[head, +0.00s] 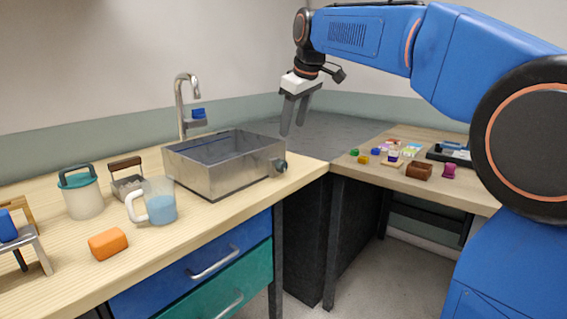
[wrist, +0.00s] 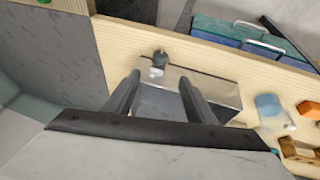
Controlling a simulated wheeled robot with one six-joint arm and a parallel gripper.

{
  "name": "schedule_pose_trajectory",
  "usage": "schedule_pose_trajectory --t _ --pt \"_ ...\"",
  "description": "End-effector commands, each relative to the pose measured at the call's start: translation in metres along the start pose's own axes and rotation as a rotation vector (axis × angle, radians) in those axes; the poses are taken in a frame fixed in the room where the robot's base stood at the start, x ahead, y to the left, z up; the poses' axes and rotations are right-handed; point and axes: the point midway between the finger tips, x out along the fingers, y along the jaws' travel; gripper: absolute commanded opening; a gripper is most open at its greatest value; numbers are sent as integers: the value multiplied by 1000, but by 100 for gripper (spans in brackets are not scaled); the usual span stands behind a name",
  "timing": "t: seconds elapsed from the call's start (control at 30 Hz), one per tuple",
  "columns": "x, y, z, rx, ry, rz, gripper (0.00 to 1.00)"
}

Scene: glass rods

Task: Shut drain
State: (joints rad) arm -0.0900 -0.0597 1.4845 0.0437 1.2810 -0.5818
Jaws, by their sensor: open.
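A metal sink basin (head: 225,176) stands on the wooden counter, with water or a grey floor inside it. A dark teal knob (head: 281,166) sticks out of its right end wall, probably the drain valve. In the wrist view the knob (wrist: 160,58) shows just beyond my fingertips, with a small pale mark beside it, and the basin (wrist: 212,90) lies partly behind my fingers. My gripper (head: 294,130) is open and empty, pointing down, above and apart from the knob. It also shows in the wrist view (wrist: 160,77). The knob's exact setting is too small to tell.
A tap (head: 182,105) rises behind the basin. A jug with blue liquid (head: 160,201), a lidded canister (head: 82,192) and an orange block (head: 108,243) stand to the left. A side table (head: 400,179) with several small items is at right. The counter right of the knob is clear.

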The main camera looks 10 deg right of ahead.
Motion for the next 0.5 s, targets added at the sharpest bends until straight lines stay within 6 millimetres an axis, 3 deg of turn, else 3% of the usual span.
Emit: schedule_pose_trajectory --t 0.5 --pt "90 -1 1 1 -3 -2 50"
